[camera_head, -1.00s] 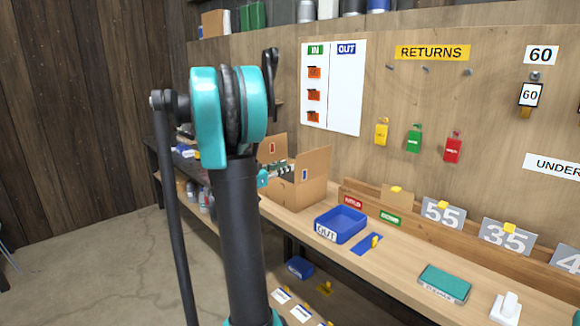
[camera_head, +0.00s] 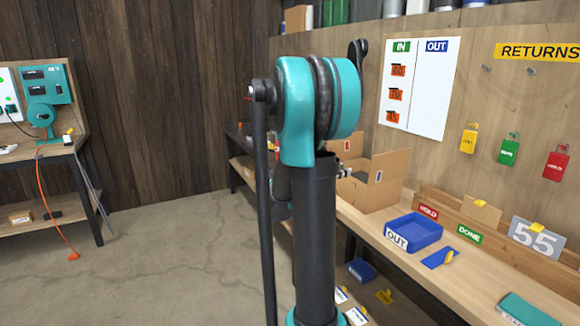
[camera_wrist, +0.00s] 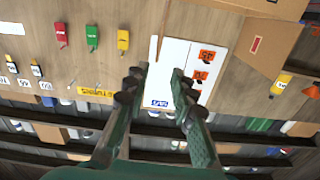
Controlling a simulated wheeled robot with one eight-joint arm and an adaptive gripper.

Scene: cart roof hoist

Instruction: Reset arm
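My arm stands upright in the middle of the head view, with a teal elbow joint (camera_head: 318,105) at its top. Behind it the forearm and my gripper are mostly hidden; only a small part shows in front of the open cardboard box (camera_head: 372,180). In the wrist view, my gripper (camera_wrist: 157,78) shows two dark fingers spread apart with nothing between them. The white IN/OUT board (camera_wrist: 180,62) with orange tags lies beyond the fingertips, and the picture is upside down. Neither finger visibly touches anything.
The long workbench on the right bears a blue OUT tray (camera_head: 428,230) and a numbered 55 plate (camera_head: 535,238). Yellow, green and red tags hang on the wall (camera_head: 508,150). At far left is a bench with a teal device (camera_head: 42,115). Open floor (camera_head: 170,260) lies between.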

